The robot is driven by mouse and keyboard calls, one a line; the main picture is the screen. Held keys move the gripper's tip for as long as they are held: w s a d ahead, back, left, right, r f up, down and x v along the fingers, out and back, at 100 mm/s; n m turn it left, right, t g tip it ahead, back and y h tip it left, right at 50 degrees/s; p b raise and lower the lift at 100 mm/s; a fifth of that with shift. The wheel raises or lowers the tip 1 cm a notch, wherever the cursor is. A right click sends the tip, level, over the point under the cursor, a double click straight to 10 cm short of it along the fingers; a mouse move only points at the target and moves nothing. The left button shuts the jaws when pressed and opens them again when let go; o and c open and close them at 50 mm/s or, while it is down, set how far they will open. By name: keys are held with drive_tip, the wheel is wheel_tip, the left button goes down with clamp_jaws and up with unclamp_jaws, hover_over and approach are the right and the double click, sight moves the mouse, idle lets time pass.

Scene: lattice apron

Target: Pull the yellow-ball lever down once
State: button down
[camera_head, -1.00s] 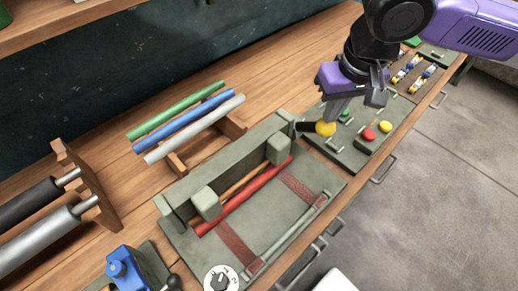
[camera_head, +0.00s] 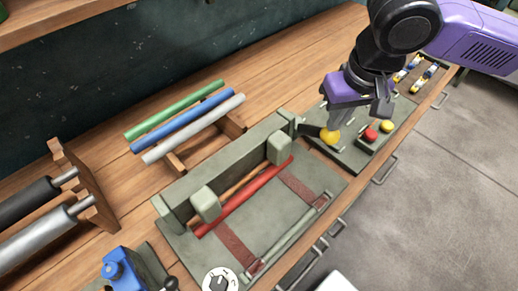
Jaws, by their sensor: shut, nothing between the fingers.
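The yellow-ball lever (camera_head: 330,137) sticks out on a dark arm from the right end of the grey-green press frame (camera_head: 228,170). The arm tilts a little downward toward the ball. My gripper (camera_head: 337,122) is shut with nothing between its fingers. Its fingertips are right above the yellow ball and look to touch it from above; the exact contact is hard to see. The gripper hides part of the panel behind it.
A panel with a red button (camera_head: 370,135) and a yellow button (camera_head: 387,125) lies just right of the lever. Green, blue and silver rods (camera_head: 193,128) lie on a wooden rack to the left. A blue device (camera_head: 124,268) stands at the lower left.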

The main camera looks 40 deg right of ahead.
sight(336, 133)
drive_tip(key=shift+f, duration=0.1)
drive_tip(key=shift+s+f+b, duration=0.25)
drive_tip(key=shift+f+b, duration=0.15)
drive_tip(key=shift+f, duration=0.1)
idle(0.3)
drive_tip(key=shift+s+f+b, duration=0.25)
drive_tip(key=shift+f+b, duration=0.15)
drive_tip(key=shift+f, duration=0.2)
drive_tip(key=shift+f, duration=0.2)
drive_tip(key=shift+r, duration=0.1)
